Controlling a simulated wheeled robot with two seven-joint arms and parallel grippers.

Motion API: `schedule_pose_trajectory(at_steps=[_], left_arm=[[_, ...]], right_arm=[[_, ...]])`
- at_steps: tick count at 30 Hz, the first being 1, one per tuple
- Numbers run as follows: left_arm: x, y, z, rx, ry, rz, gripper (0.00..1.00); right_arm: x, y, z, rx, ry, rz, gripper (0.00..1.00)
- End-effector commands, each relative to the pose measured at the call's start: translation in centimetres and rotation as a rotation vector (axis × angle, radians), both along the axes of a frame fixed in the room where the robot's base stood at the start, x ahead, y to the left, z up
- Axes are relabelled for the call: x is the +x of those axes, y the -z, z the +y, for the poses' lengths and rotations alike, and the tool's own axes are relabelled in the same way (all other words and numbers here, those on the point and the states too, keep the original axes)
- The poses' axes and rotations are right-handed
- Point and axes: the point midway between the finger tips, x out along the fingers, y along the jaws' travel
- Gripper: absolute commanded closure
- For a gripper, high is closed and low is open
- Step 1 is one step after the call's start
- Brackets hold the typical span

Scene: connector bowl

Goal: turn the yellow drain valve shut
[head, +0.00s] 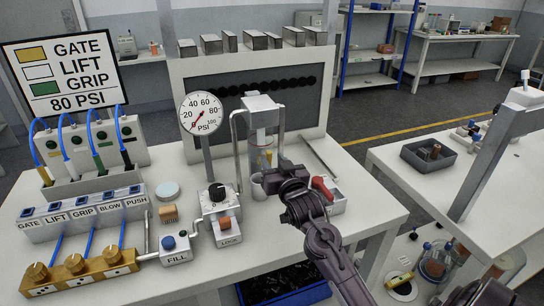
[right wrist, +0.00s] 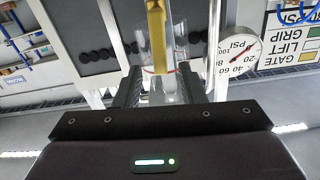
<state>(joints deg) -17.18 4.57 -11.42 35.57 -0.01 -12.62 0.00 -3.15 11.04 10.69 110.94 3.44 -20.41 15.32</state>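In the right wrist view, which is upside down, a yellow upright piece (right wrist: 157,38), likely the drain valve or part of it, stands by a clear bowl (right wrist: 158,88). In the head view a small yellow patch (head: 267,158) shows under the grey filter head (head: 261,110), mostly hidden by my gripper. My right gripper (head: 272,180) is at the bowl. Its two dark fingers (right wrist: 160,75) are apart, with the clear bowl between or just beyond them. I cannot tell whether they touch it. The valve's turn position is unclear. My left gripper is not in view.
A pressure gauge (head: 201,114) and a fill and lock unit (head: 219,213) stand left of the bowl. A grey panel (head: 190,75) stands behind. Brass valves (head: 75,264) and switches fill the left side.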

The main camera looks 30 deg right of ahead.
Motion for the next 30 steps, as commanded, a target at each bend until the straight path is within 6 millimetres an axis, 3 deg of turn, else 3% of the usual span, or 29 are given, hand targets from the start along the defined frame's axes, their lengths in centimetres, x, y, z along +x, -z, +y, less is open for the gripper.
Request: schedule_pose_trajectory(at_steps=[4, 12, 21, 30], left_arm=[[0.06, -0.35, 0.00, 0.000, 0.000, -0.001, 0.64], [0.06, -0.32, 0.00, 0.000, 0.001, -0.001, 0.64], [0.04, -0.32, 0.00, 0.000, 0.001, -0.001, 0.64], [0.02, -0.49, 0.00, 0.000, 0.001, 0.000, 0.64]], right_arm=[[1.15, -0.06, -0.25, 0.000, 0.000, 0.000, 0.64], [1.34, 0.06, -0.28, 0.000, -0.001, 0.001, 0.64], [1.32, 0.06, -0.28, 0.000, -0.001, 0.001, 1.00], [1.28, 0.01, -0.40, 0.019, 0.000, -0.003, 1.00]])
